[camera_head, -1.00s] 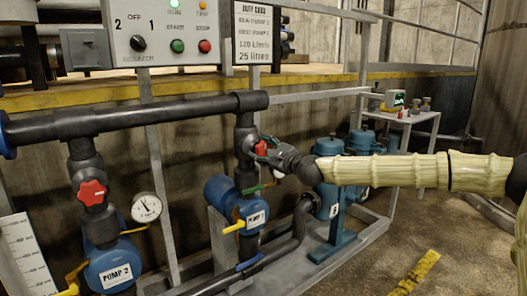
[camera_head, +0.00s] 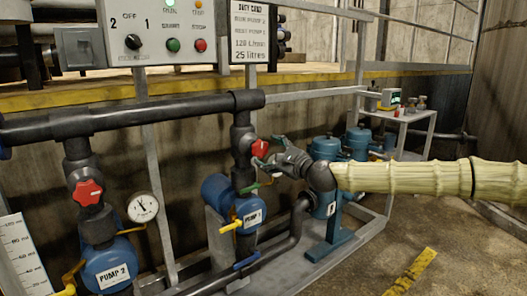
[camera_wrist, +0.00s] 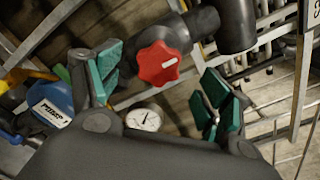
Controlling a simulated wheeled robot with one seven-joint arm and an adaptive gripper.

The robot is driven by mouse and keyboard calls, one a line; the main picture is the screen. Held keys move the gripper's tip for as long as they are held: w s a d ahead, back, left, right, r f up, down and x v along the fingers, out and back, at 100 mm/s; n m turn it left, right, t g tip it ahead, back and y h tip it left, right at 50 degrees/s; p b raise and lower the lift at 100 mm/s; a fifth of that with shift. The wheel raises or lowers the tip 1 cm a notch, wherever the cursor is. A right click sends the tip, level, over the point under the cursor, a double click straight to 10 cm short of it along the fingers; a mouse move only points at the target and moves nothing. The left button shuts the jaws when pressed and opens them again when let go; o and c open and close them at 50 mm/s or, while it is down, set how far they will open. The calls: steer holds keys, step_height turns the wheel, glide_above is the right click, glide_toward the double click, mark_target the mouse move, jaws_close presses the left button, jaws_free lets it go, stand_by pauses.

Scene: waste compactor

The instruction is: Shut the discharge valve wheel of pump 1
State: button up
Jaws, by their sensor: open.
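The red discharge valve wheel of pump 1 (camera_head: 260,148) sits on the dark vertical pipe above the blue pump labelled PUMP 1 (camera_head: 248,215). In the wrist view the wheel (camera_wrist: 160,64) faces me, with a white mark on its hub. My gripper (camera_head: 267,152) is open just to the right of the wheel. In the wrist view its green-padded fingers (camera_wrist: 160,90) stand wide apart on either side of the wheel, and neither visibly touches it. The head view does not show the exact gap.
A green-handled valve (camera_head: 256,187) lies just below my gripper. A gauge (camera_head: 142,207) and the red wheel of pump 2 (camera_head: 87,193) are to the left. Blue tanks (camera_head: 324,148) stand behind my wrist. The horizontal pipe (camera_head: 150,115) runs above.

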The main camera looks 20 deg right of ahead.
steer(key=v, duration=0.6)
steer(key=shift+s, duration=0.35)
steer(key=shift+d, duration=0.1)
